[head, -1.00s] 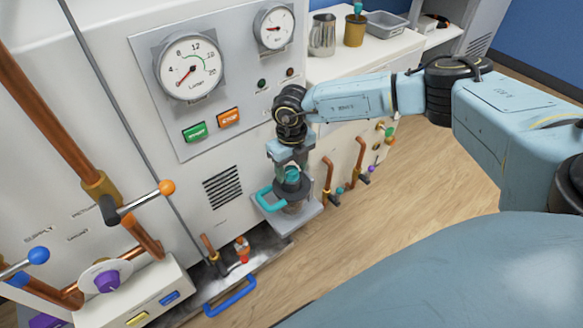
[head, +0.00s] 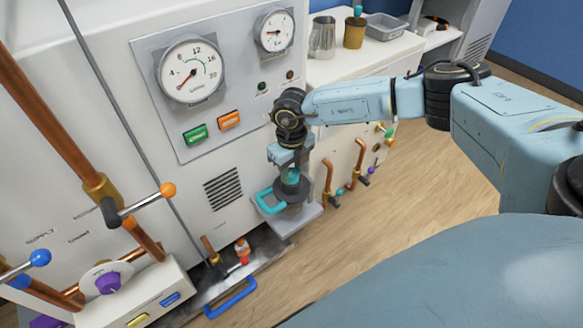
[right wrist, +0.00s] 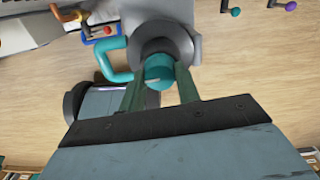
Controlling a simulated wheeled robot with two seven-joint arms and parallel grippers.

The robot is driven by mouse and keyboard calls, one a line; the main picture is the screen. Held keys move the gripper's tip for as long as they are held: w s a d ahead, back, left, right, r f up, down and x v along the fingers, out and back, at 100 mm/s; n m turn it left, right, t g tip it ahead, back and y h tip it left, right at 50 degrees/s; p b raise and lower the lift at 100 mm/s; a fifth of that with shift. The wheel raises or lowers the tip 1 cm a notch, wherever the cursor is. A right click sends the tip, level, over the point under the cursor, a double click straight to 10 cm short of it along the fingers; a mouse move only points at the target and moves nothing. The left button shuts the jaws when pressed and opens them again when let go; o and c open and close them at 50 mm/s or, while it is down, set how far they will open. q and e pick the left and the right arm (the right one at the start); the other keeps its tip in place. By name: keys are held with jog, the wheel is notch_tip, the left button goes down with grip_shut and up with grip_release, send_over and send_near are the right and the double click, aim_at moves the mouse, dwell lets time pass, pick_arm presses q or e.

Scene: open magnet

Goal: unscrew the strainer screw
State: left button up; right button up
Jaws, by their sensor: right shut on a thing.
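The strainer screw is a teal knob (head: 292,176) on top of the dark round strainer lid (head: 293,191). The strainer has a teal loop handle (head: 268,202) on its left and sits on a grey bracket (head: 299,220) at the machine's side. My right gripper (head: 291,174) points down over the strainer and is shut on the screw. In the right wrist view the two fingers (right wrist: 160,80) close on either side of the teal screw (right wrist: 158,67), above the lid (right wrist: 166,42). The screw's lower end is hidden. My left gripper is not in view.
Copper pipes with small valves (head: 327,178) stand right of the strainer. A drip tray with a blue handle (head: 231,297) and a red-tipped valve (head: 244,261) lie lower left. The gauge panel (head: 222,75) is behind my right arm. Open floor (head: 420,180) lies to the right.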

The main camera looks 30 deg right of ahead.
jog(key=n+p, duration=0.1)
jog(key=n, duration=0.1)
jog(key=shift+n, duration=0.3)
jog(key=n, duration=0.3)
jog(key=shift+n+p, duration=0.3)
jog(key=shift+n, duration=0.9)
jog(key=n, duration=0.2)
jog(key=shift+n, duration=0.4)
jog(key=n, duration=0.7)
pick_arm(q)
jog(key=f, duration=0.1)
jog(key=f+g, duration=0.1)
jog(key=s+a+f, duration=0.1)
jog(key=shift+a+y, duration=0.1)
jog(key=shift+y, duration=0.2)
pick_arm(e)
jog(key=shift+n, duration=0.7)
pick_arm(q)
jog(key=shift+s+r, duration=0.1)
